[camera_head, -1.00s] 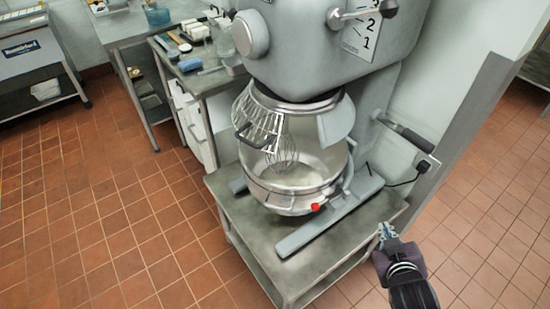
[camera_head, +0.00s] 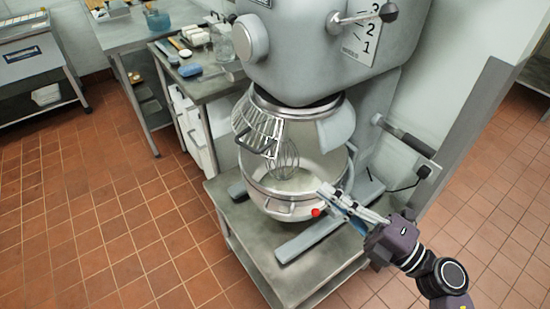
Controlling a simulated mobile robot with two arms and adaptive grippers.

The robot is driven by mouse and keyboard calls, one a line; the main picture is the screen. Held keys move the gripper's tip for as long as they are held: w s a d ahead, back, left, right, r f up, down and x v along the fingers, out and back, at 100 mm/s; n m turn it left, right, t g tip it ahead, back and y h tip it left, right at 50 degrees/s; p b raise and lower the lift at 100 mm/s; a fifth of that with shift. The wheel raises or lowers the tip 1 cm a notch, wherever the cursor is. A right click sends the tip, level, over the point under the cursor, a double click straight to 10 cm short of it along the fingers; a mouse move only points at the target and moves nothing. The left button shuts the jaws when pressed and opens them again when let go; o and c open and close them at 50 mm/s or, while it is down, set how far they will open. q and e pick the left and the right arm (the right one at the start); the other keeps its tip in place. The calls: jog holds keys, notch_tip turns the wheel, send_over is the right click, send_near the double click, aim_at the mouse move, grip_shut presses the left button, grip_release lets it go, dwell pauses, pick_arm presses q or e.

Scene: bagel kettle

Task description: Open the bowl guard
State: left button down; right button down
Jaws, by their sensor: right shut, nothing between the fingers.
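The wire bowl guard (camera_head: 257,131) hangs at the front left of the mixer head, above the bowl rim, with a dark handle (camera_head: 256,146) on it. The steel mixing bowl (camera_head: 283,208) sits under the mixer, and a wire whisk (camera_head: 285,160) shows inside it. My right gripper (camera_head: 324,191) is shut and empty. It is in front of the bowl's right side, near a red knob (camera_head: 316,212), below and to the right of the guard. I cannot tell whether it touches the bowl. My left gripper is not in view.
The mixer (camera_head: 310,55) stands on a low steel table (camera_head: 243,226). A lever with a black knob (camera_head: 388,11) sticks out at the upper right. A side counter (camera_head: 208,84) with small items stands behind left. The tiled floor at left is clear.

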jog(key=p, duration=0.5)
send_near(264, 151)
jog(key=x, duration=0.6)
jog(key=shift+w+a+n, duration=0.3)
jog(key=shift+w+a, duration=0.05)
jog(key=shift+a, duration=0.05)
